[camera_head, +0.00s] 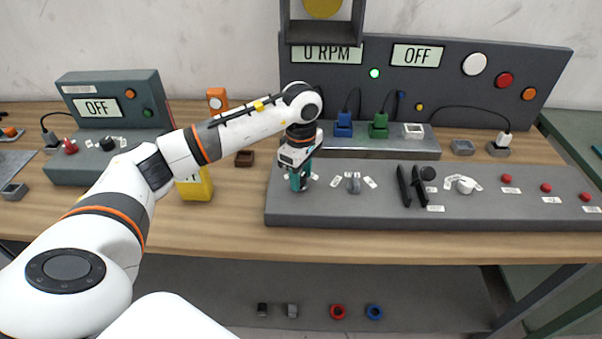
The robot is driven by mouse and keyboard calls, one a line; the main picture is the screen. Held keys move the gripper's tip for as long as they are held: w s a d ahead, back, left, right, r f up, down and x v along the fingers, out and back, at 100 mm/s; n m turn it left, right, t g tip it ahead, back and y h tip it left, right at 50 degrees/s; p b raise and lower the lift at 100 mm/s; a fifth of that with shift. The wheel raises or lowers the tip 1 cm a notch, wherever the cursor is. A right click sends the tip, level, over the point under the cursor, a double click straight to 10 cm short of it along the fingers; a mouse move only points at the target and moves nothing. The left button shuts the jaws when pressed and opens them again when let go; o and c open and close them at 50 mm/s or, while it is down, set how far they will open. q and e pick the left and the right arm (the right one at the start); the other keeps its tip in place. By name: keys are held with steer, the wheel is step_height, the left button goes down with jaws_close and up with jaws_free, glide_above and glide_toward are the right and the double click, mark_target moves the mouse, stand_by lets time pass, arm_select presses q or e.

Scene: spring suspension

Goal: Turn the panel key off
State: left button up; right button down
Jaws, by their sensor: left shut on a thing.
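The grey control panel (330,208) lies on the wooden table, right of centre. My left gripper (299,182) reaches down onto the panel's left end, its teal fingertips low at the surface. It is shut on the panel key, which the fingers hide almost wholly, so I cannot tell which way the key points. Small white labels (336,182) lie beside that spot. A display reading OFF (416,55) and one reading 0 RPM (326,54) are on the upright board behind, with a green light (375,73). My right gripper is not in view.
A yellow block (196,186) is beside my forearm. A second console (110,98) reading OFF stands left.

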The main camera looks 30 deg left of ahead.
mark_target(301, 176)
arm_select(q)
steer(key=shift+n, duration=0.4)
steer(key=n+b, duration=0.1)
steer(key=n, duration=0.3)
steer(key=shift+n+b, duration=0.3)
steer(key=shift+n, duration=0.1)
steer(key=n, duration=0.3)
steer(key=shift+n+b, duration=0.4)
steer(key=shift+n, duration=1.2)
steer(key=shift+w, duration=0.1)
steer(key=o, duration=1)
steer(key=shift+r, duration=0.15)
step_height(301, 176, up, 12)
steer(key=shift+f+b, duration=0.1)
steer(key=shift+b, duration=0.55)
